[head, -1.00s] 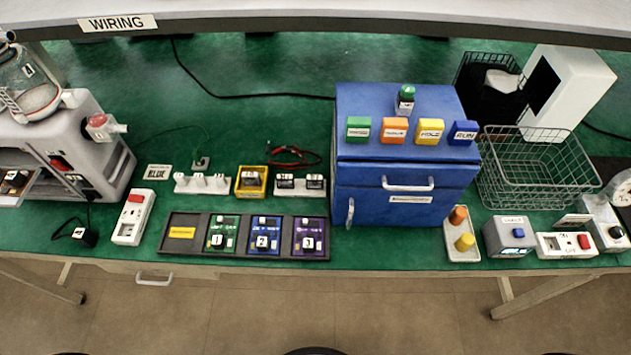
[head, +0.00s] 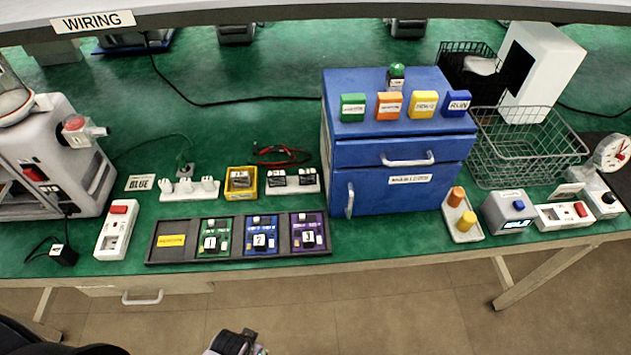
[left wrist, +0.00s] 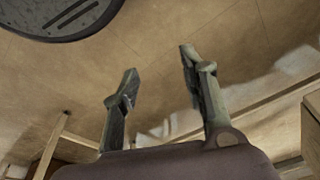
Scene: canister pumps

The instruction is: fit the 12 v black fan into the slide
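A dark block sits in the yellow tray (head: 254,190). Two dark blocks, one at left (head: 280,177) and one at right (head: 306,176), stand on a white rack beside it. Their labels are too small to read, so I cannot tell which is the 12 V black fan. I cannot make out the slide; the grey machine (head: 75,170) at the left is cut off by the picture edge. My left gripper (left wrist: 158,62) is open and empty over the floor; part of it seems to show at the bottom of the head view. My right gripper is out of view.
A dark tray (head: 172,256) with numbered cards lies along the front edge. A white switch box (head: 116,230) and a white rack (head: 190,193) stand left. A blue cabinet (head: 400,160) and wire basket (head: 525,150) stand right. Green table behind the racks is mostly clear.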

